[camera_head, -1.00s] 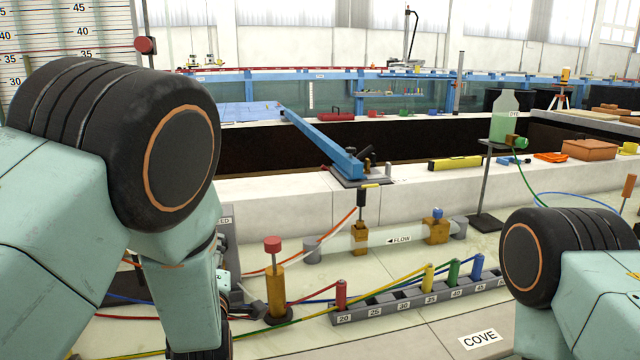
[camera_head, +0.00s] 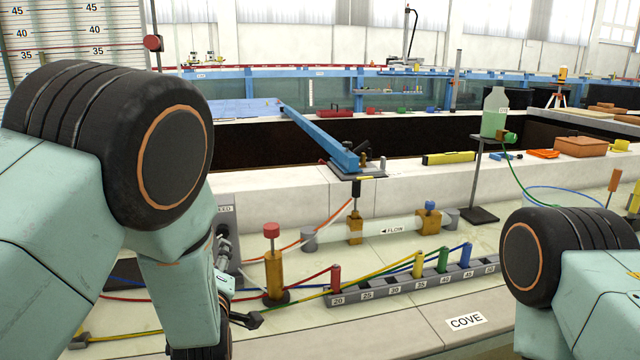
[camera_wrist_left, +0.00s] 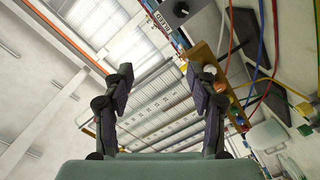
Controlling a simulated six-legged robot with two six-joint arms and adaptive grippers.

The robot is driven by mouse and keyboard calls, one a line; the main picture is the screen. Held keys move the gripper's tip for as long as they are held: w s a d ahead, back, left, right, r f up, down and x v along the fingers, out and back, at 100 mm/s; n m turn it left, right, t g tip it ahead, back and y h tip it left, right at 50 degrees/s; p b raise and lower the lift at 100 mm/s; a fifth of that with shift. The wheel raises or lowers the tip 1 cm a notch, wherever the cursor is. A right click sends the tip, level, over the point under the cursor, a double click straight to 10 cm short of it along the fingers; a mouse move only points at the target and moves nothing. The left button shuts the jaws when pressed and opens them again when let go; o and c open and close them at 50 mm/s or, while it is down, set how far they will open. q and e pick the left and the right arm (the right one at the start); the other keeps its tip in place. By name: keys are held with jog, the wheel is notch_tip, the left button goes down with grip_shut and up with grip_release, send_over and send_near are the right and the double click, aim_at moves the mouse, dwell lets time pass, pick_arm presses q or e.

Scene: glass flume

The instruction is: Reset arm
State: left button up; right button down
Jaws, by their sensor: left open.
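My left arm comes in from the left, with a large black joint and pale green links. My left gripper (camera_head: 238,284) shows partly past its lower link, with dark fingers apart, left of the brass post with a red knob. In the left wrist view my left gripper (camera_wrist_left: 158,75) is open, with nothing between its fingers. That view faces up toward the ceiling, with a wall panel and hoses to the right. My right arm shows only as a black joint and green link at lower right. The right gripper is out of view.
A numbered grey rack (camera_head: 382,291) holds red, yellow, green and blue plugs with hoses. A brass post (camera_head: 273,274) stands left of it. A clear flow tube (camera_head: 385,230) lies behind. Front bench by the COVE label (camera_head: 466,321) is clear.

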pick_arm(q)
jog(key=s+a+f+m+g+h+b, duration=0.15)
jog(key=s+f+m+g, duration=0.3)
jog(key=s+f, duration=0.5)
jog(key=s+f+m+g+h+b, duration=0.15)
jog(key=s+f+m+g, duration=0.4)
jog(key=f, duration=0.75)
jog(key=s+f+m+g+b, duration=0.1)
jog(key=s+f+g+b, duration=0.1)
jog(key=s+f, duration=0.3)
jog(key=s+f+g+b, duration=0.2)
jog(key=s+f, duration=0.3)
jog(key=s, duration=0.9)
jog(key=s+f+m+g+b, duration=0.1)
jog(key=s+f+g+b, duration=0.1)
jog(key=s+f, duration=0.4)
jog(key=s+b, duration=0.1)
jog(key=s, duration=0.3)
jog(key=shift+s+a+m+g+h, duration=0.15)
jog(key=shift+a+m+g+h, duration=0.15)
jog(key=shift+a+g+h, duration=0.1)
